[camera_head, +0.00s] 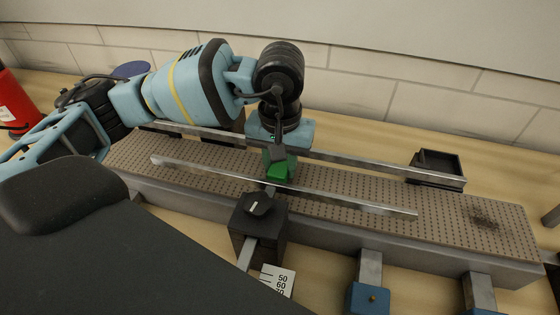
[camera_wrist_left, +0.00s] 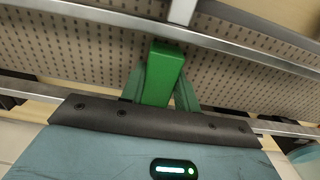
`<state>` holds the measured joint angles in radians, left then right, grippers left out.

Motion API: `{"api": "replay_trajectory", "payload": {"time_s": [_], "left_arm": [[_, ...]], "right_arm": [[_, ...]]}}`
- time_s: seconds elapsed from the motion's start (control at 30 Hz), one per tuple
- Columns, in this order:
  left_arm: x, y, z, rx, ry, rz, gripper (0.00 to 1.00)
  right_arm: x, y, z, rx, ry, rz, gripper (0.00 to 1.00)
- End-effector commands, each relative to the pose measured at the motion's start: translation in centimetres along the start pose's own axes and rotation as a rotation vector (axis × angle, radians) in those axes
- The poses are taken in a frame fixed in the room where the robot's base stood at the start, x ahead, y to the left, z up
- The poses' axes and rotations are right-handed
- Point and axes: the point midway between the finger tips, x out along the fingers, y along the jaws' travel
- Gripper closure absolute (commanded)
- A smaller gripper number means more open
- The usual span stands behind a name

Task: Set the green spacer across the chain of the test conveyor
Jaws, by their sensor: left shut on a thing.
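The green spacer (camera_head: 280,170) is a small block between the two metal guide rails of the test conveyor. My left gripper (camera_head: 278,155) is above it, pointing down, with its jaws shut on it. In the left wrist view the spacer (camera_wrist_left: 163,75) sits between the green fingers of the gripper (camera_wrist_left: 160,88). The conveyor's perforated brown chain (camera_head: 350,183) runs beneath it. I cannot tell whether the spacer touches the chain. My right gripper is not in view.
A near guide rail (camera_head: 330,198) and a far guide rail (camera_head: 390,168) run along the conveyor. A black clamp block (camera_head: 258,222) stands at the front edge, by a numbered scale (camera_head: 277,280). A black tray (camera_head: 437,165) is behind, right. A red cylinder (camera_head: 14,103) stands far left.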

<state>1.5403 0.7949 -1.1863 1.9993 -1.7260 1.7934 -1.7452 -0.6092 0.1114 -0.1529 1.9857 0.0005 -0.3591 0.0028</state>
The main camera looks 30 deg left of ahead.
Motion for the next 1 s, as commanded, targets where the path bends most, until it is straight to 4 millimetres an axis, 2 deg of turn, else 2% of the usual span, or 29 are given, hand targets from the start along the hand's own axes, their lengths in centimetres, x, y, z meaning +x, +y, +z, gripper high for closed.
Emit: {"api": "replay_trajectory", "payload": {"time_s": [0.07,0.1,0.27,0.53,0.67,0.77,1.0], "left_arm": [[0.4,0.0,0.0,0.000,-0.002,-0.001,0.95],[0.4,0.0,0.0,0.000,-0.002,-0.001,0.66],[0.2,0.0,0.0,0.000,0.000,-0.001,0.47],[0.1,0.0,0.0,0.000,0.000,0.000,0.47],[-0.7,0.0,-0.1,0.000,0.002,0.001,0.47],[-2.0,0.1,-0.1,0.000,0.003,0.002,0.47],[-6.8,0.1,-0.1,0.000,0.003,0.003,0.47]], "right_arm": [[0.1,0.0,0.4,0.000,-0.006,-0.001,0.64],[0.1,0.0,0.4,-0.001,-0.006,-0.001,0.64],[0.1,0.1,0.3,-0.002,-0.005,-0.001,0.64],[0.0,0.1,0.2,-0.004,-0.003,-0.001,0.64],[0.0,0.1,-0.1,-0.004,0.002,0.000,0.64],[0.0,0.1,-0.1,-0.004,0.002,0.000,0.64],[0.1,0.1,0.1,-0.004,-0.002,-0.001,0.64]]}}
